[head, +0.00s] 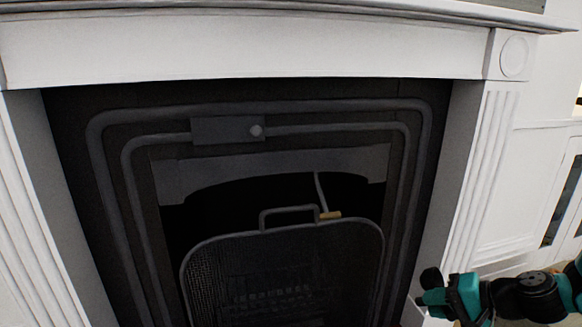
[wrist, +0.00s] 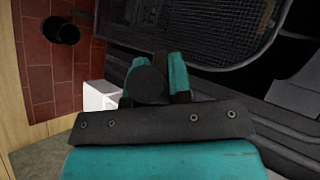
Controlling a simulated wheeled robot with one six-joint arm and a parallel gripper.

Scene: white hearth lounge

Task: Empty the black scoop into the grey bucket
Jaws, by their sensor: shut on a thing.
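My gripper (head: 440,292) is at the lower right of the head view, in front of the right foot of the white surround. In the wrist view my gripper (wrist: 157,70) has its teal fingers closed around a dark rounded piece, the black scoop (wrist: 147,86). Its dark end (head: 431,277) also shows in the head view. The scoop's bowl and any contents are hidden. A dark round vessel (wrist: 62,30) stands on red tiles at the upper left of the wrist view, apart from my gripper. I cannot tell if it is the grey bucket.
A black mesh fire screen (head: 285,270) with a top handle stands before the dark fireplace opening. The white mantel (head: 250,48) runs above, with fluted side columns. Red tiles (wrist: 40,75) and a wooden floor strip (wrist: 12,90) lie left in the wrist view.

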